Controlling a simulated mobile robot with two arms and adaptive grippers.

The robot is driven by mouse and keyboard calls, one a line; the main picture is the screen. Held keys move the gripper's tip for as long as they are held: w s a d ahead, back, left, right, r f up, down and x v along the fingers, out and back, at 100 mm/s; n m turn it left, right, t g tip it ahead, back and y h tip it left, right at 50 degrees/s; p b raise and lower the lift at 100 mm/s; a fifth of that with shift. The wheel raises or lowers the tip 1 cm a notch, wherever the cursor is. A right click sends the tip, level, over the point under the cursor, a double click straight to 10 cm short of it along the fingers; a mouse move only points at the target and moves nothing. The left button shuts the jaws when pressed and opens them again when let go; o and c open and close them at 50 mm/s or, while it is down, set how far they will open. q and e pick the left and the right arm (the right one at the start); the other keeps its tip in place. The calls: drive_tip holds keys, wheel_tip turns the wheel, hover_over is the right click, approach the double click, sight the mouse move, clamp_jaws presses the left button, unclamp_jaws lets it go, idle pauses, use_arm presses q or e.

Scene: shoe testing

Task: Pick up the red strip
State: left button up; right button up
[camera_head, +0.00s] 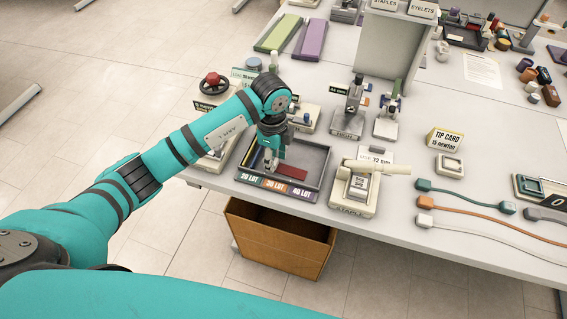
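The dark red strip (292,173) lies in a shallow dark tray (315,161) near the table's front edge. The tray's front carries labels reading 20 LOT, 30 LOT and 40 LOT. My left gripper (269,164) points down over the left part of the tray, just left of the strip's visible end. The gripper hides part of the tray there, and I cannot tell whether its fingers touch the strip or how far apart they are. My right gripper is not in view.
A stapling device (357,190) stands right of the tray. Coloured cables (465,201) lie farther right. A red-knobbed device (212,88) stands behind my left arm. Green (279,33) and purple (311,40) slabs lie at the back. A brown open bin (280,240) stands below the table edge.

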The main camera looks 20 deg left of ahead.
use_arm(q)
drive_tip(key=shift+f, duration=0.65)
drive_tip(key=c, duration=0.4)
drive_tip(key=shift+r, duration=0.15)
